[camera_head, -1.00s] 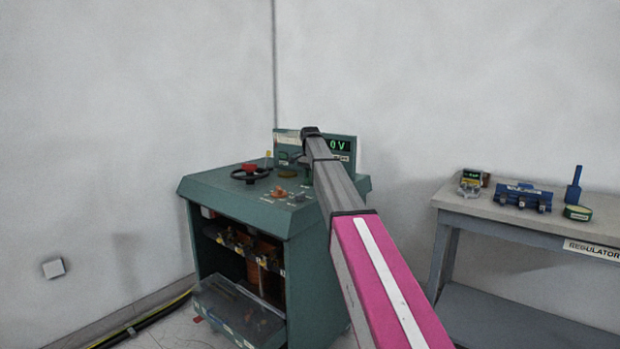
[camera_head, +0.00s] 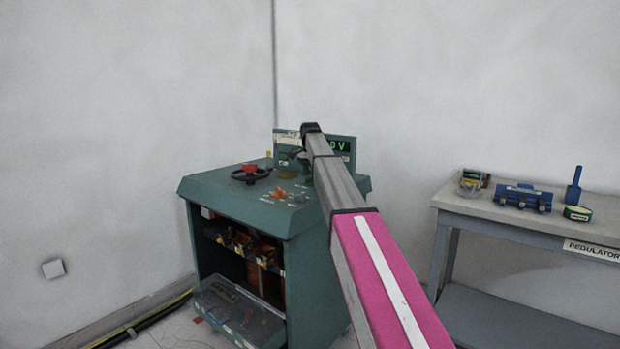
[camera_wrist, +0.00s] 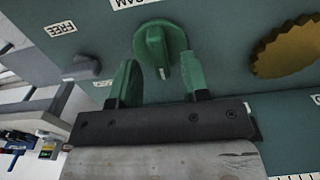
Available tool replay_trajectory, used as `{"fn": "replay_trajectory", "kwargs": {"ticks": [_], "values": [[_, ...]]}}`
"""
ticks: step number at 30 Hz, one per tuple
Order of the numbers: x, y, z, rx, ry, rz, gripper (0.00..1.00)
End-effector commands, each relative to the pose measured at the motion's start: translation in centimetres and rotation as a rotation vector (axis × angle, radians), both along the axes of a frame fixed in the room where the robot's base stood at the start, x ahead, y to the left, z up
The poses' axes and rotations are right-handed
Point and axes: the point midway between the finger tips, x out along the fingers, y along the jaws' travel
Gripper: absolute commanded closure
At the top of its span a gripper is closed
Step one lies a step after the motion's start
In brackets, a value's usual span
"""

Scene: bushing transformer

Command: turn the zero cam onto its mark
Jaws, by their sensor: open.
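A dark green knob (camera_wrist: 158,50) with a white line on its face sits on the green panel in the wrist view. A label above it is cut off by the picture's edge and seems to end in "AM". My gripper (camera_wrist: 159,66) is open, with one green finger on each side of the knob's lower part. I cannot tell whether the fingers touch it. A toothed gold disc (camera_wrist: 286,50) is on the panel to the right. In the head view my arm's end (camera_head: 303,153) is over the console top and hides the knob.
The green console (camera_head: 235,208) carries a black handwheel with a red centre (camera_head: 250,171), small orange controls (camera_head: 281,193) and an upright display panel (camera_head: 340,147). A "FREE" label (camera_wrist: 60,28) and a grey lever (camera_wrist: 80,68) are left of the knob. A grey bench (camera_head: 470,211) stands right.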

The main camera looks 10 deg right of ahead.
Motion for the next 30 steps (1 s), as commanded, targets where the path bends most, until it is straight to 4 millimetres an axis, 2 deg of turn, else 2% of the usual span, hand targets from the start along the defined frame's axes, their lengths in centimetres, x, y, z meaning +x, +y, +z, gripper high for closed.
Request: {"fn": "replay_trajectory", "kwargs": {"ticks": [3, 9, 15, 21, 30], "values": [[0.1, 0.0, 2.5, 0.000, -0.001, 0.000, 0.57], [0.1, 0.0, 6.1, 0.000, -0.001, 0.000, 0.57], [0.1, 0.0, 8.3, 0.001, -0.001, 0.000, 0.57], [0.0, 0.0, 8.8, 0.000, 0.000, 0.000, 0.57], [-0.1, -0.3, 8.6, 0.001, -0.013, -0.003, 0.57]]}}
